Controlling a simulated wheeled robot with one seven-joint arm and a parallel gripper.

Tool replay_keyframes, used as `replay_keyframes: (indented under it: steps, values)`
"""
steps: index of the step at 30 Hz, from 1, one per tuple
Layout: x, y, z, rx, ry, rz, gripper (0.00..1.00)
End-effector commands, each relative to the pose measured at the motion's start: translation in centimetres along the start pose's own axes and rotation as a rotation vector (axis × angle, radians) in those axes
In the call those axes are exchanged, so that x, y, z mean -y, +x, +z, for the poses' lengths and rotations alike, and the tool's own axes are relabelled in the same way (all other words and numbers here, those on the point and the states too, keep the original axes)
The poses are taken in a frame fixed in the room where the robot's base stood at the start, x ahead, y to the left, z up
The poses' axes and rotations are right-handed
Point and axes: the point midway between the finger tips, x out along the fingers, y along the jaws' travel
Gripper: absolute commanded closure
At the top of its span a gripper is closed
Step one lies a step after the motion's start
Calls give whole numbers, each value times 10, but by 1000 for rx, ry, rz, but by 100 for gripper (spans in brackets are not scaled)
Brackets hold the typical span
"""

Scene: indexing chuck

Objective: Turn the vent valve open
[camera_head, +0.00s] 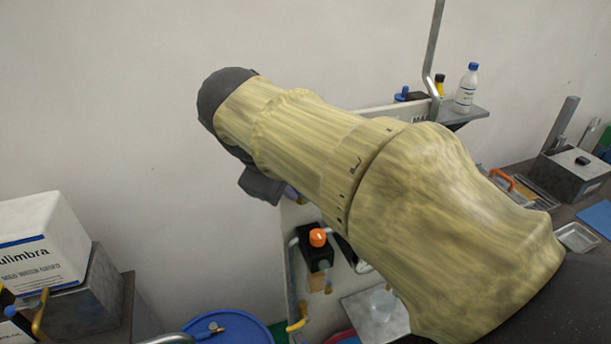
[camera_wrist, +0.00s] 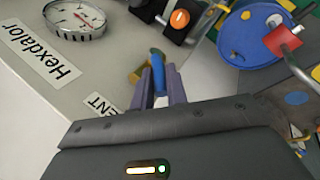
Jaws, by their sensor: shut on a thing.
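The vent valve shows in the wrist view as a blue lever handle (camera_wrist: 157,66) with a yellow-brown part beside it. It stands at the panel next to a label (camera_wrist: 103,104) of which "ENT" is readable. My gripper (camera_wrist: 160,84) has its purple fingers on either side of the blue handle and is shut on it. In the head view my arm hides the valve, and only a small purple bit of my gripper (camera_head: 291,193) shows below the wrist.
The panel (camera_wrist: 110,70) carries a round gauge (camera_wrist: 75,17) and an orange button (camera_wrist: 180,18); the button also shows in the head view (camera_head: 317,237). A blue drum (camera_head: 232,328) stands below. A white bottle (camera_head: 466,90) stands on a shelf at right.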

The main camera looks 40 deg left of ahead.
Motion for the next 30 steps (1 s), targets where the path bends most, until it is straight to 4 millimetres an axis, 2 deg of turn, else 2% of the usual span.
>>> replay_keyframes:
  steps: [9,10,12,30]
  values:
    - [4,3,0,8,-3,-10,100]
    - [4,4,1,8,-3,-10,79]
    - [3,3,1,8,-2,-9,66]
    - [-3,0,1,-1,4,5,65]
